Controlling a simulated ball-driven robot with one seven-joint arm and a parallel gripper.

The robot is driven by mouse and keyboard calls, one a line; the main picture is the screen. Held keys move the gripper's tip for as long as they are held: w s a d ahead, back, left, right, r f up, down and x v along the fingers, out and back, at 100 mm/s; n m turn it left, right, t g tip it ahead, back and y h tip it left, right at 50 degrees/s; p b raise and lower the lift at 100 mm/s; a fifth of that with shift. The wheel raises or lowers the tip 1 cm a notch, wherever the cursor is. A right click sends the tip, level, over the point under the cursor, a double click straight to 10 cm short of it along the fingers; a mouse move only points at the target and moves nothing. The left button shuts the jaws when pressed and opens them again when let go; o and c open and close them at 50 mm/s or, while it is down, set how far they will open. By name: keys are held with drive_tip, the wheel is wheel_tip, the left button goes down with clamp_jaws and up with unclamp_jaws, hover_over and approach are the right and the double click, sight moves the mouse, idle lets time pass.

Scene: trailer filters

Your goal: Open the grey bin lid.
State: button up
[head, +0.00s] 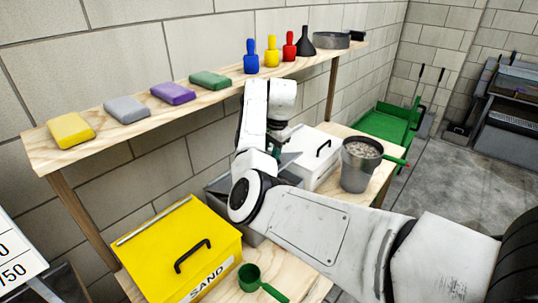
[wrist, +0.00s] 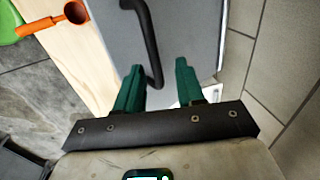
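The grey bin (head: 216,196) stands on the lower wooden shelf between a yellow bin and a white bin, mostly hidden by my arm in the head view. Part of its grey lid (head: 289,161) shows beside my wrist. In the wrist view the grey lid (wrist: 190,35) fills the upper middle, with a black bar handle (wrist: 146,35) on it. My gripper (wrist: 158,82) has two green fingers spread apart, with the near end of the handle showing between them. Whether the fingers touch the handle cannot be told. In the head view the gripper is mostly hidden behind my wrist.
The yellow SAND bin (head: 180,250) is at left, with a green scoop (head: 262,284) beside it. The white bin (head: 318,160) and a metal bucket (head: 360,165) are at right. The upper shelf (head: 60,158) holds sponges and bottles. An orange scoop (wrist: 75,12) lies near the lid.

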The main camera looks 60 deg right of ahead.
wheel_tip(320, 180, up, 9)
drive_tip(key=s+b, duration=0.1)
drive_tip(key=shift+s+a, duration=0.2)
drive_tip(key=shift+s, duration=0.15)
drive_tip(key=shift+r, duration=0.1)
